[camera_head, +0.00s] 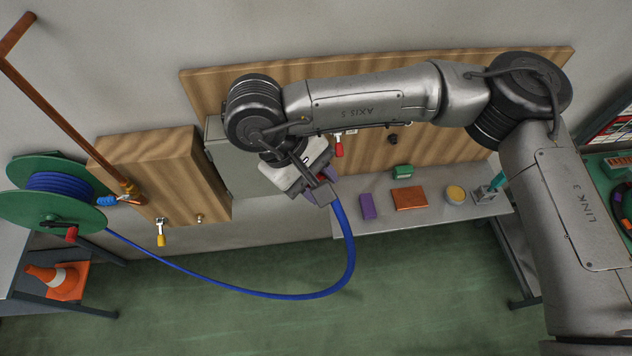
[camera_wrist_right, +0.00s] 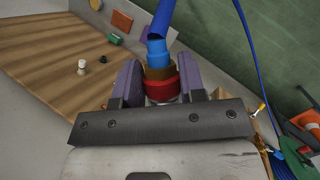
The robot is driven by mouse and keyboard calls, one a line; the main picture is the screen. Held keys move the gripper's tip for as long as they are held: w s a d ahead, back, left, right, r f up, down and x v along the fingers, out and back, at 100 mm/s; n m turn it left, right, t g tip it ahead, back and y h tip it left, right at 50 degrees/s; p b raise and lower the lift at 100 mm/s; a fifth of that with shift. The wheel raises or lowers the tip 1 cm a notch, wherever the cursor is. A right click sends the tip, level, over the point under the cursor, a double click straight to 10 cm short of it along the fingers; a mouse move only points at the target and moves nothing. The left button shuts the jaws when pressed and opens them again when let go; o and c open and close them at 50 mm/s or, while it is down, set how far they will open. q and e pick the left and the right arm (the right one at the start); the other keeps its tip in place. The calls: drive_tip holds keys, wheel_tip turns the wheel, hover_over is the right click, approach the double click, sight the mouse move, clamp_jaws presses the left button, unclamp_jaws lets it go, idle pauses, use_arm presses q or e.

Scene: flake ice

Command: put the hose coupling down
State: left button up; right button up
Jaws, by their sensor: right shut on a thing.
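My right gripper (camera_head: 322,188), on the arm coming in from the right, is shut on the hose coupling (camera_wrist_right: 162,88). The coupling has a red collar, a brass ring and a blue end, and sits between the purple finger pads in the right wrist view. In the head view the gripper hides most of it. The blue hose (camera_head: 348,252) hangs from the gripper, loops down and runs left to the green hose reel (camera_head: 38,212). The gripper is in the air in front of the wall, left of the grey bench (camera_head: 440,212). My left gripper is not in view.
On the bench lie a purple block (camera_head: 367,206), a brown plate (camera_head: 410,198), a green block (camera_head: 403,172) and a yellow round thing (camera_head: 455,193). A wooden box (camera_head: 160,175) with a copper pipe (camera_head: 70,110) is at left.

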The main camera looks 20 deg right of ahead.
drive_tip(key=w+a+m+g+y, duration=0.1)
drive_tip(key=w+a+m, duration=0.3)
drive_tip(key=w+a, duration=0.4)
drive_tip(key=shift+a+g, duration=0.3)
drive_tip(key=shift+a, duration=0.45)
drive_tip(key=s+d+f+n, duration=0.2)
drive_tip(key=s, duration=0.5)
drive_tip(key=s+d+f+m, duration=0.1)
drive_tip(key=s+d+f, duration=0.1)
drive_tip(key=d, duration=0.7)
drive_tip(key=s+d+f+m, duration=0.1)
drive_tip(key=s+d+f, duration=0.2)
drive_tip(key=d, duration=0.6)
drive_tip(key=shift+s+f, duration=0.15)
drive_tip(key=shift+f, duration=0.3)
